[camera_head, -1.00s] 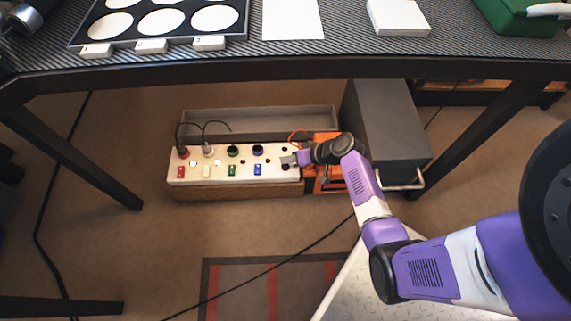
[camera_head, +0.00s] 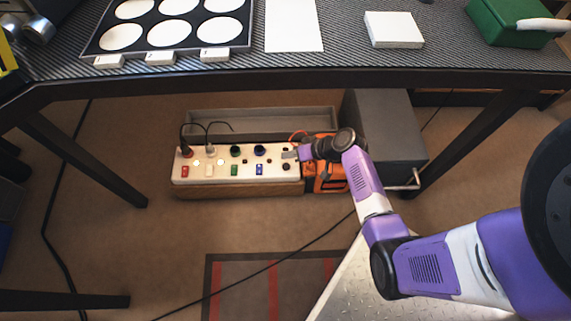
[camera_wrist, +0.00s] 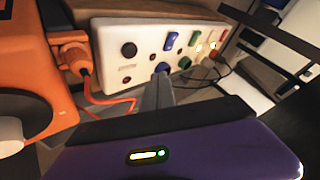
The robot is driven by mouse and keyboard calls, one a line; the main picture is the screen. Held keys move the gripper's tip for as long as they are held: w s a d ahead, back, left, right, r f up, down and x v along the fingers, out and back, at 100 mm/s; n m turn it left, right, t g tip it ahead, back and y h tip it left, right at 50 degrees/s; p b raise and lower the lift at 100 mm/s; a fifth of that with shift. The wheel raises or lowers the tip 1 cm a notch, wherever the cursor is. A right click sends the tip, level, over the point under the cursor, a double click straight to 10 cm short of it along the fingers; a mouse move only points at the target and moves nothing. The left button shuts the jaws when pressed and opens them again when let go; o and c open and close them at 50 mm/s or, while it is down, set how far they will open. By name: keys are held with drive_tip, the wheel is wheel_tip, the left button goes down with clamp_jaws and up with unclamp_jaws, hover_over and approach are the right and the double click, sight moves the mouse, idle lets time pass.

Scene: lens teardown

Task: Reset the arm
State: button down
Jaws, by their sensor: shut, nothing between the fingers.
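My gripper (camera_head: 290,155) is under the table, at the right end of a white power strip (camera_head: 222,178) with coloured switches and sockets. In the wrist view my gripper (camera_wrist: 160,80) is shut, with nothing between its fingers, and its tips are close in front of the strip's face (camera_wrist: 113,38). I cannot tell whether they touch it. My purple and white arm reaches in from the right.
The table edge (camera_head: 300,80) is above my gripper. An orange device (camera_head: 326,180) stands right of the strip, with an orange plug (camera_wrist: 75,60) and cord. A grey box (camera_head: 385,125) stands behind my forearm. A grey trough (camera_head: 285,122) lies behind the strip. Table legs flank the space.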

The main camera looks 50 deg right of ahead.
idle(0.3)
drive_tip(key=shift+w+d, duration=0.1)
drive_tip(key=shift+d, duration=0.15)
drive_tip(key=s+d+r+m+t+h, duration=0.1)
drive_tip(key=s+d+r+m+h, duration=0.1)
drive_tip(key=d+r+h, duration=0.45)
drive_tip(key=s+a+r+n+t+y, duration=0.2)
drive_tip(key=s+a+r+n+t, duration=0.15)
drive_tip(key=s+a+r, duration=0.9)
drive_tip(key=s+a+r+n+t+y, duration=0.2)
drive_tip(key=s+a+r+n, duration=0.3)
drive_tip(key=s+a+r, duration=0.7)
drive_tip(key=w+a+r+p, duration=0.1)
drive_tip(key=r+p, duration=1.4)
drive_tip(key=w+a+r+p, duration=0.1)
drive_tip(key=a+r+p, duration=0.1)
drive_tip(key=r+p, duration=1.3)
drive_tip(key=shift+w+a+r+g, duration=0.15)
drive_tip(key=shift+r+g, duration=0.2)
drive_tip(key=shift+r, duration=0.25)
